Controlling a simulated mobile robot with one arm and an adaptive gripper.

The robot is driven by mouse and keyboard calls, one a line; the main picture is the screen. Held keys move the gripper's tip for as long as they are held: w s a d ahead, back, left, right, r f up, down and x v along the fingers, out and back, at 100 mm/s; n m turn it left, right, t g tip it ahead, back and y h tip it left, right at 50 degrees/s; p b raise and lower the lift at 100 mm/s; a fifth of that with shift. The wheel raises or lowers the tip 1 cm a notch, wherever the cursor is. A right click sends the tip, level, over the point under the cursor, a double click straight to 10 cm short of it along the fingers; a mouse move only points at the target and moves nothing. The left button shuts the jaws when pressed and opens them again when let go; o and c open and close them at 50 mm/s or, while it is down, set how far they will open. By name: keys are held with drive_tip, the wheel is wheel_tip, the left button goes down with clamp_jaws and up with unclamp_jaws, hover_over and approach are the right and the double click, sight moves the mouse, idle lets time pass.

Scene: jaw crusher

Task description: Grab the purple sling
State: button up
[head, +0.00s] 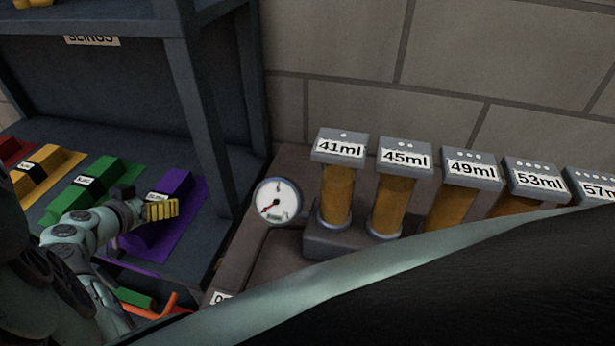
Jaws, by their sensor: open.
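The purple sling (182,189) lies on the shelf at the left of the head view, a flat purple piece with a raised purple block and a white label. My gripper (161,211) is open, its yellow-padded end over the purple sling. The gripper covers the middle of the sling and part of its label. I cannot tell whether the gripper touches the sling.
A green sling (98,175), a yellow sling (42,170) and a red sling (12,150) lie to the left. A shelf post (197,100) stands close on the right. Beyond it are a gauge (278,201) and several labelled amber cylinders (338,190).

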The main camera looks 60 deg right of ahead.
drive_tip(key=shift+d, duration=0.1)
drive_tip(key=c, duration=1.3)
drive_tip(key=shift+c, duration=0.6)
